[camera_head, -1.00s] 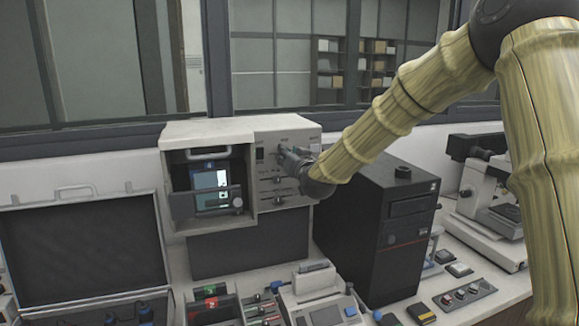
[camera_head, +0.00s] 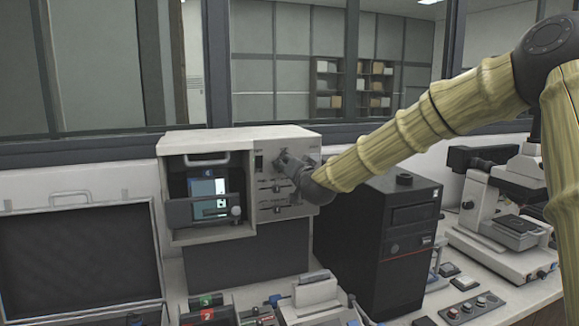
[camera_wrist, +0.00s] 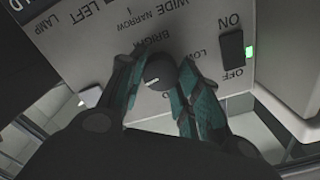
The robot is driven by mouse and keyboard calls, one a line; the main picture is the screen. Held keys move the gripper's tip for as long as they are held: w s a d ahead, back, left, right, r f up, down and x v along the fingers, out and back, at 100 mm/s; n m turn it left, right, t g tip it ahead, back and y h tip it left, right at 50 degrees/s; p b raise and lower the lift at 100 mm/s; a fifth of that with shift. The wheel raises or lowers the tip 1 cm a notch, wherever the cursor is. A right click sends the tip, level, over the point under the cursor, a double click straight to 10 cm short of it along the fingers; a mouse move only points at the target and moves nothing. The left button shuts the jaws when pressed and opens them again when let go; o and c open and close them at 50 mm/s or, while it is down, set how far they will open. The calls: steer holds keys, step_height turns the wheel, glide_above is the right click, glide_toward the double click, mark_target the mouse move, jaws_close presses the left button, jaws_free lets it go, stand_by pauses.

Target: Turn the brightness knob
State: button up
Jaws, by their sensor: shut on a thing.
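The brightness knob (camera_wrist: 160,74) is a dark round knob on the grey front panel, under the word BRIGHT in the wrist view. A light pointer mark shows on its face. My gripper (camera_wrist: 162,92) has its two teal-padded fingers on either side of the knob and is shut on it. In the head view my gripper (camera_head: 284,160) reaches the upper part of the control panel (camera_head: 265,205) on the grey machine and hides the knob there.
A black power switch (camera_wrist: 232,51) marked ON and OFF, with a lit green lamp (camera_wrist: 250,51), sits beside the knob. The machine's screen (camera_head: 208,190) is lit. A black computer tower (camera_head: 385,245) stands under my forearm. A microscope (camera_head: 500,215) stands at right.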

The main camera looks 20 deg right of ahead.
steer(key=shift+d, duration=0.1)
steer(key=o, duration=1)
steer(key=shift+o, duration=0.2)
steer(key=s, duration=1.2)
steer(key=shift+d, duration=0.2)
